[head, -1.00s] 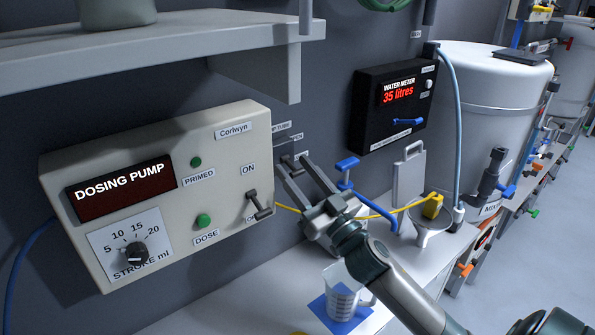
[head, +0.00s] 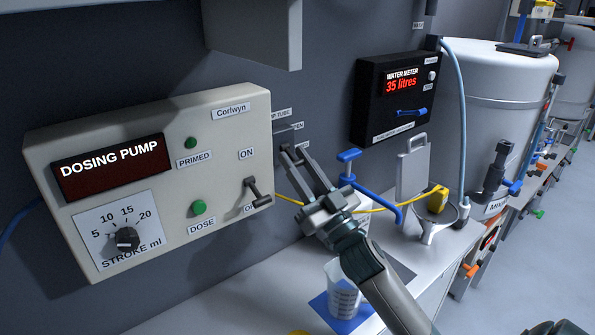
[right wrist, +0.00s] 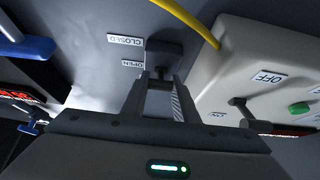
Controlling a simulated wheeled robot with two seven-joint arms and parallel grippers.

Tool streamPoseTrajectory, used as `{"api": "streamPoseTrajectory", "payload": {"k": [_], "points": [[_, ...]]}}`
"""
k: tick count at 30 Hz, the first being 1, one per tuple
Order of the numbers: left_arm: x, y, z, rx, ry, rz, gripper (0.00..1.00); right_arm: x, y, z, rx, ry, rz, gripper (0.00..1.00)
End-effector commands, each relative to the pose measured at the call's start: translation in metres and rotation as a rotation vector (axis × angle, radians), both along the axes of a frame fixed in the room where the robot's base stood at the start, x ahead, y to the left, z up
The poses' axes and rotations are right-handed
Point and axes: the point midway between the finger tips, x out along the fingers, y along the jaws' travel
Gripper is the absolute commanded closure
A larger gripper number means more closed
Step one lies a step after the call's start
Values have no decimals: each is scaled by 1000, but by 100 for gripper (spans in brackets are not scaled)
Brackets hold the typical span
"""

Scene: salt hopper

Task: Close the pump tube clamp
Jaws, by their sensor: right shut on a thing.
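The pump tube clamp shows in the right wrist view as a dark block-like handle (right wrist: 165,48) on the grey wall. Beside it, upside down in that view, are the labels CLOSED (right wrist: 125,39) and OPEN (right wrist: 132,64). My right gripper (right wrist: 162,80) is shut on this handle, its two fingers at the handle's near end. In the head view the right gripper (head: 297,152) reaches to the wall just right of the dosing pump (head: 225,165), and its fingers largely hide the clamp. My left gripper is in neither current view.
A yellow tube (head: 400,208) runs behind my gripper to a funnel (head: 438,227). A blue tap (head: 348,157) and the water meter box (head: 378,122) are to the right. A measuring jug (head: 343,292) stands on a blue mat below. The pump's ON/OFF lever (head: 257,192) is close left.

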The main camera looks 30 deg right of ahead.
Motion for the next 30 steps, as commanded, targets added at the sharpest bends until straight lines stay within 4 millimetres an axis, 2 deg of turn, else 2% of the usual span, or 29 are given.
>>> {"api": "streamPoseTrajectory", "payload": {"k": [8,9,11,23,30], "points": [[0,0,0,0,0,0,69,0,0,0,0,-1,0,96],[0,0,0,0,0,0,69,0,0,0,0,-1,0,69],[0,0,0,0,0,0,69,0,0,0,0,-1,0,55],[0,0,-1,0,-1,0,69,-2,0,-2,0,0,0,55],[0,0,-10,0,-1,0,69,-17,-1,-14,2,0,1,55]]}}
